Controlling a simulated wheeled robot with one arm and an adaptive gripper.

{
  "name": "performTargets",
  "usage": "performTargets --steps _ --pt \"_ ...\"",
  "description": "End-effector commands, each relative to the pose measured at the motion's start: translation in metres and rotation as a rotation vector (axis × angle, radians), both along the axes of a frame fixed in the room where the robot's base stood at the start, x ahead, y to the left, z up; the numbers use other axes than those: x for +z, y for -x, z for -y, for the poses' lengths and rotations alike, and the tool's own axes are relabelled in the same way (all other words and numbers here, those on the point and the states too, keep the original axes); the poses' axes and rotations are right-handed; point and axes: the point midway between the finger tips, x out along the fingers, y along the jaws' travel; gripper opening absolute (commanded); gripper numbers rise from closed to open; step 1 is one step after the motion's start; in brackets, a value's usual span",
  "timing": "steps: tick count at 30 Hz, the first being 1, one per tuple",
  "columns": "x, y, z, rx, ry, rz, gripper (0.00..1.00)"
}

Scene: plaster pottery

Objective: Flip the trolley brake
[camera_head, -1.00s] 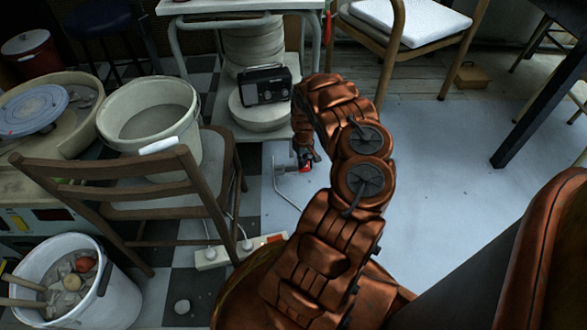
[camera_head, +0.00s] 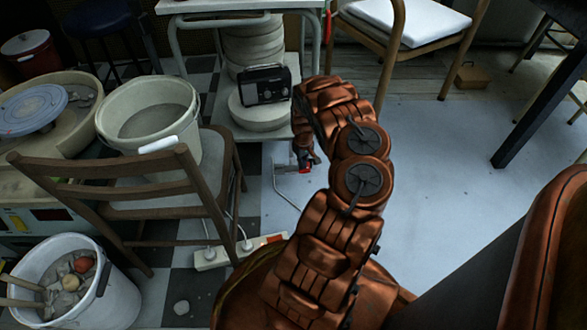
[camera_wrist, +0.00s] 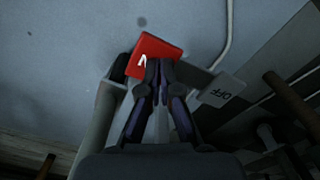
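The trolley brake is a pedal with a red tab (camera_wrist: 155,52) and a grey tab (camera_wrist: 222,91) marked OFF. On the red tab only a white N is clear of my fingers. My gripper (camera_wrist: 158,66) has its two dark fingers together, with the tips overlapping the lower edge of the red tab in the wrist view; I cannot tell if they press on it. In the head view my gripper (camera_head: 304,158) is low at the trolley's front right corner, by the small red tab (camera_head: 305,169). The trolley (camera_head: 180,45) has a pale metal frame.
A radio (camera_head: 266,84) and a stack of round plaster slabs (camera_head: 253,40) sit on the trolley's lower shelf. A wooden chair (camera_head: 110,192) and a power strip (camera_head: 222,256) are to the left. A cushioned chair (camera_head: 408,22) stands behind. The floor (camera_head: 440,165) to the right is clear.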

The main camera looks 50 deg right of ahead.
Motion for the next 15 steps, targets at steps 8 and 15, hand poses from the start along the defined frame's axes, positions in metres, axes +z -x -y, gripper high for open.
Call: performTargets --steps 8,15 --pt "-0.003 0.0 -0.001 0.0 -0.001 -0.001 0.0" --pt "0.011 0.0 0.0 0.0 -0.001 -0.001 0.0"
